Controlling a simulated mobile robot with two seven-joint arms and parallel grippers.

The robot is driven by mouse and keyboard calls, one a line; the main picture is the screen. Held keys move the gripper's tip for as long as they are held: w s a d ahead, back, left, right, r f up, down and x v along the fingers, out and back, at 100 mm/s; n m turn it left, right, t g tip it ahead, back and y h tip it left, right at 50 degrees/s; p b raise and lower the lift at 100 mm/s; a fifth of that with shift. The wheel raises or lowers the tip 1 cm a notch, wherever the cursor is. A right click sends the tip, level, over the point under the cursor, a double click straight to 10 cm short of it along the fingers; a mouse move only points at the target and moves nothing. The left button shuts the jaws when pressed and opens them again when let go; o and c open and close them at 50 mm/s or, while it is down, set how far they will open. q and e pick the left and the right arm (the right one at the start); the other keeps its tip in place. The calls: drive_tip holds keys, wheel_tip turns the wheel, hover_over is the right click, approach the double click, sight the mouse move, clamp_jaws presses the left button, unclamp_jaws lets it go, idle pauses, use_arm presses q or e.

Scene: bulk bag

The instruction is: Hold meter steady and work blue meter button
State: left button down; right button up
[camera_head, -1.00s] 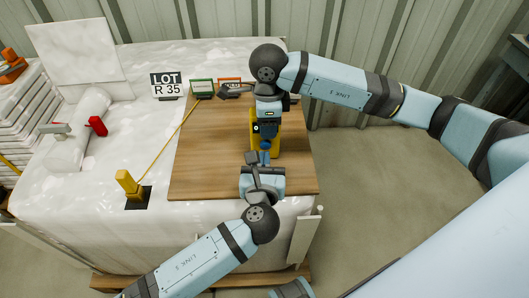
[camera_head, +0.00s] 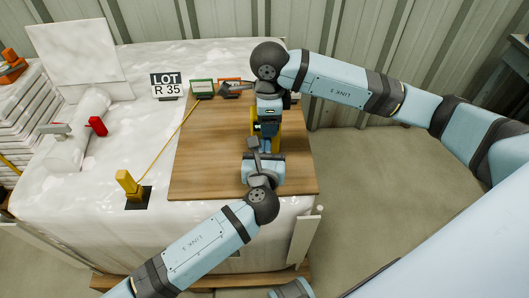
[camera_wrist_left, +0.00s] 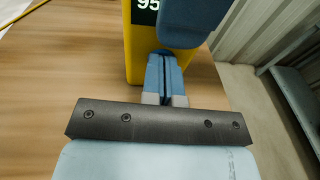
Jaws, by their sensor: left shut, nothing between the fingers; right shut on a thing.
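The yellow meter (camera_head: 279,143) stands over the right part of the wooden board. My right gripper (camera_head: 268,118) reaches it from above and is shut on it. My left gripper (camera_head: 265,143) is shut and empty, its fingertips at the near face of the meter. In the left wrist view the closed blue fingers (camera_wrist_left: 163,75) point at the lower part of the yellow meter body (camera_wrist_left: 140,60), below a dark display (camera_wrist_left: 147,8) showing "95". I cannot tell whether the tips touch it.
The wooden board (camera_head: 215,160) lies on a white bulk bag (camera_head: 80,200). A yellow probe (camera_head: 128,183) on a dark base has a yellow cord running toward the green-framed card (camera_head: 202,88). An orange-framed card (camera_head: 230,85) and a LOT R 35 sign (camera_head: 168,85) stand behind.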

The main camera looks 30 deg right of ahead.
use_arm(q)
drive_tip(key=shift+w+a+r, duration=0.1)
drive_tip(key=shift+w+r, duration=0.05)
drive_tip(key=shift+r, duration=0.05)
use_arm(e)
drive_tip(key=shift+o, duration=0.2)
drive_tip(key=shift+s+a+f, duration=0.25)
drive_tip(key=shift+s+a, duration=0.15)
drive_tip(key=shift+a, duration=0.05)
use_arm(q)
drive_tip(key=shift+s+a, duration=0.15)
drive_tip(key=shift+s, duration=0.15)
use_arm(e)
drive_tip(key=shift+c, duration=0.2)
use_arm(q)
drive_tip(key=v, duration=1.3)
drive_tip(key=shift+s, duration=0.35)
use_arm(e)
drive_tip(key=shift+w+d, duration=0.2)
drive_tip(key=shift+d, duration=0.05)
drive_tip(key=shift+c, duration=0.4)
use_arm(q)
drive_tip(key=shift+f, duration=0.1)
use_arm(e)
drive_tip(key=shift+r, duration=0.1)
drive_tip(key=o, duration=1.2)
drive_tip(key=shift+o, duration=0.2)
wheel_tip(320, 180, up, 12)
